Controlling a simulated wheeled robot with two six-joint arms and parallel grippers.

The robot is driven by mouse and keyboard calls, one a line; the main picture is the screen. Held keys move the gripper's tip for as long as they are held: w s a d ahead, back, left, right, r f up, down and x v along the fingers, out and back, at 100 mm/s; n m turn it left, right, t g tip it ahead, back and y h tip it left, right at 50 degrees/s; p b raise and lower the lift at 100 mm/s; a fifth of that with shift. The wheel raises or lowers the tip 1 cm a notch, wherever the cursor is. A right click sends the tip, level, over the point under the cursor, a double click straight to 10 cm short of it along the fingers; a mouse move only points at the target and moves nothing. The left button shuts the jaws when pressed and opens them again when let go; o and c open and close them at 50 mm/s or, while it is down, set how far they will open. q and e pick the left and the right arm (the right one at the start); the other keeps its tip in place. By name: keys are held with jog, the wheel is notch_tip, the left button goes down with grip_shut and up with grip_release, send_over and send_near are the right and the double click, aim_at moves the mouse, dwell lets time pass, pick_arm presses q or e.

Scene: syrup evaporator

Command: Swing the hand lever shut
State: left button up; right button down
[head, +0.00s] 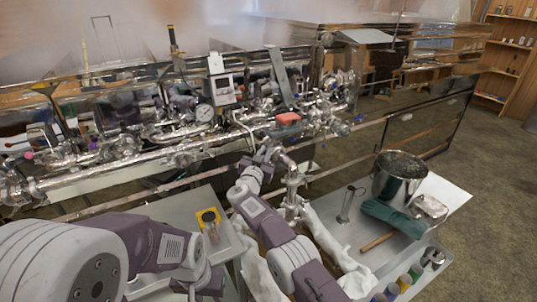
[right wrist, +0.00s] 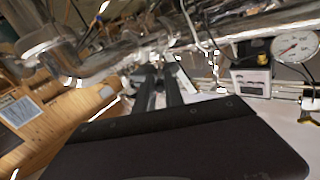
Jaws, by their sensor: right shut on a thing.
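My right gripper (head: 266,153) is beside the shiny pipework of the evaporator, in the middle of the head view. It is shut on a thin metal part that I take to be the hand lever; the fingers hide most of it. In the right wrist view the two dark fingers (right wrist: 160,86) are close together against bright metal fittings, and the held part is too small to make out. A bright upright fitting (head: 292,188) stands just right of the gripper. My left arm comes in at lower left; its gripper is not in view.
A grey bench at right holds a steel pot (head: 397,177), a green glove (head: 392,218) and a wooden-handled tool (head: 377,242). A gauge (head: 205,113) and a red part (head: 288,118) sit along the crowded pipes. Steam drifts behind. Open floor lies at far right.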

jog(key=shift+r, duration=0.3)
jog(key=c, duration=1.6)
grip_release()
jog(key=shift+o, duration=0.8)
jog(key=shift+w+f, duration=0.15)
jog(key=shift+f, duration=0.05)
jog(key=s+a+b, duration=0.1)
jog(key=s+b, duration=0.8)
jog(key=b, duration=0.7)
jog(key=shift+a+b, duration=0.35)
jog(key=shift+a, duration=0.05)
